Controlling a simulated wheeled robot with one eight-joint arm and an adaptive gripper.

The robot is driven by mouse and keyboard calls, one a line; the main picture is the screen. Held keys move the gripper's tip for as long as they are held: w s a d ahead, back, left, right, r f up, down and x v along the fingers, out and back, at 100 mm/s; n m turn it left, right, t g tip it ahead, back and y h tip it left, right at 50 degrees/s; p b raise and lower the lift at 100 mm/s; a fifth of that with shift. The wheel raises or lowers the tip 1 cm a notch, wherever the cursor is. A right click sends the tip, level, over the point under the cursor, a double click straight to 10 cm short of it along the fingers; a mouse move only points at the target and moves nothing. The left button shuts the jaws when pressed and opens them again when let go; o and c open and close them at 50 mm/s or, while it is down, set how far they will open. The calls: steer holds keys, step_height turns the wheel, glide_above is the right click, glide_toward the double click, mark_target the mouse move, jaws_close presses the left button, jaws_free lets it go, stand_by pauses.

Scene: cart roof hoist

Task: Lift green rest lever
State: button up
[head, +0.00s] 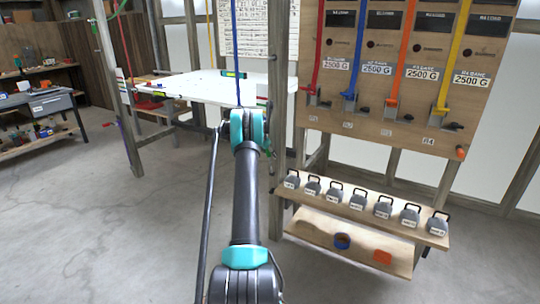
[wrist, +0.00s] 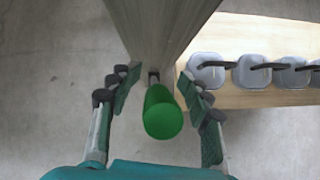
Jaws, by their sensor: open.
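The green rest lever (wrist: 162,112) shows in the wrist view as a green rod with a rounded end, pointing toward the camera. It comes off the lower end of a wooden post (wrist: 160,30). My gripper (wrist: 158,88) is open, with one finger on each side of the lever. A gap shows between the lever and each finger, so they look apart.
Several grey weights with dark handles (wrist: 208,70) stand on a wooden shelf right of the lever; the row also shows in the head view (head: 358,199). A board with coloured straps (head: 385,80) rises above. A white cart roof (head: 195,86) is behind my arm.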

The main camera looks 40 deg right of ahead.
steer(key=v, duration=1.2)
